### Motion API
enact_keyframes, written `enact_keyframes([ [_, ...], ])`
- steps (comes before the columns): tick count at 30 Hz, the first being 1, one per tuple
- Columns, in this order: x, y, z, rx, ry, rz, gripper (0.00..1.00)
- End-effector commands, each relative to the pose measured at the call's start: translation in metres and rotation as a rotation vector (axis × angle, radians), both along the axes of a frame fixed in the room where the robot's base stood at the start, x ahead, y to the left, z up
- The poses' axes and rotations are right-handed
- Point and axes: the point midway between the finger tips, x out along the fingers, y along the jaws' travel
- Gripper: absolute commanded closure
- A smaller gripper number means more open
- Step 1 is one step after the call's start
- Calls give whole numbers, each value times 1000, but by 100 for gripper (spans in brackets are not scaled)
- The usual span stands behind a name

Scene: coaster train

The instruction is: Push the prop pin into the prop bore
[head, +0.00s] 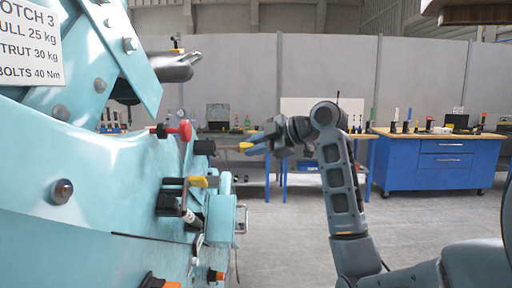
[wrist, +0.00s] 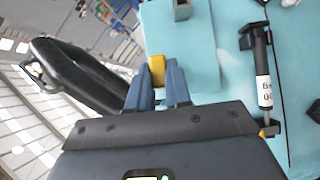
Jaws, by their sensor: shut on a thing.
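My gripper (head: 256,142) is in the middle of the head view, right of the teal machine (head: 120,165). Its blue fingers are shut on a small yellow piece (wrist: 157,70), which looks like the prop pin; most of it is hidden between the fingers. The yellow end also shows at the fingertips in the head view (head: 246,146). It is in free air, apart from the machine. A dark block (head: 204,147) sticks out from the machine left of the fingertips. I cannot make out the prop bore in either view.
A red knob (head: 184,130) and a yellow handle (head: 204,182) stick out of the machine near my gripper. A cylinder with a white label (wrist: 264,85) lies along the teal surface in the wrist view. Blue workbenches (head: 430,160) stand behind; the floor between is clear.

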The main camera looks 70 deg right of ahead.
Motion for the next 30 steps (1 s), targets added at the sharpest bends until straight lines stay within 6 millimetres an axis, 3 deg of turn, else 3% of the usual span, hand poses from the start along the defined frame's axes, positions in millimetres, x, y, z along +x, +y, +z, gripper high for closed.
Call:
enact_keyframes([
  [30, 21, 9, 0, 0, -1, -1, 100],
])
